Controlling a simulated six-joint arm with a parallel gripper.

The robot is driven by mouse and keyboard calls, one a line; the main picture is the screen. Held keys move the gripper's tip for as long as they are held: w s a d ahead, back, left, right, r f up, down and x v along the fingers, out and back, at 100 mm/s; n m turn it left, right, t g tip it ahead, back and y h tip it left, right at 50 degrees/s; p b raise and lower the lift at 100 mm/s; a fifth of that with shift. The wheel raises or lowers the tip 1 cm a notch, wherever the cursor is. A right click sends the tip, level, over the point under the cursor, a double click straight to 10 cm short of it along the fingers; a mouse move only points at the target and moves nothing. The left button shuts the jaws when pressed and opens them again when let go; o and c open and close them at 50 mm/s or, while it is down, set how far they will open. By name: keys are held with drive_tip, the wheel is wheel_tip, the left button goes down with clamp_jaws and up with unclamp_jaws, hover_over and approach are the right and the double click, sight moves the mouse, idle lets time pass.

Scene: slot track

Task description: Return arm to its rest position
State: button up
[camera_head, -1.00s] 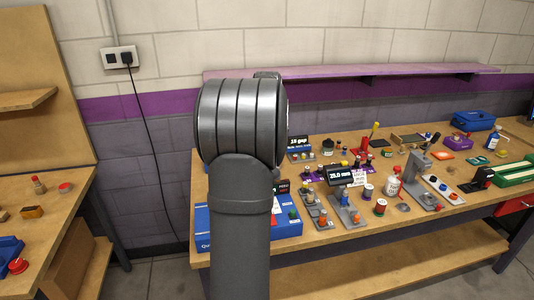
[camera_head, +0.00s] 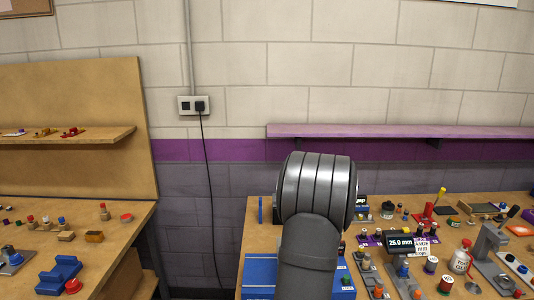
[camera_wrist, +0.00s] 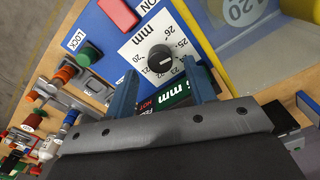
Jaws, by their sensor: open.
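My gripper (camera_wrist: 160,72) shows in the wrist view as two blue fingers, spread apart with nothing held between them. Just beyond the fingertips is a blue panel (camera_wrist: 92,22) with a black knob (camera_wrist: 160,58) on a white dial marked in mm. I cannot tell whether a finger touches the knob. In the head view my grey arm stands in front of the right bench and hides the gripper. The blue panel's box (camera_head: 258,272) shows partly beside the arm.
A red button (camera_wrist: 118,12) and a green knob (camera_wrist: 88,55) sit on the panel. The right bench (camera_head: 262,215) is crowded with gauges and small parts. A purple shelf (camera_head: 400,131) runs above it. The left bench (camera_head: 120,232) holds blocks. A gap separates the benches.

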drive_tip(key=shift+f, duration=1.25)
wheel_tip(320, 180, up, 18)
wheel_tip(320, 180, down, 18)
drive_tip(key=shift+r, duration=0.1)
drive_tip(key=shift+n, duration=0.3)
drive_tip(key=n, duration=0.7)
drive_tip(key=shift+r, duration=0.25)
wheel_tip(320, 180, up, 13)
drive_tip(key=shift+f, duration=0.15)
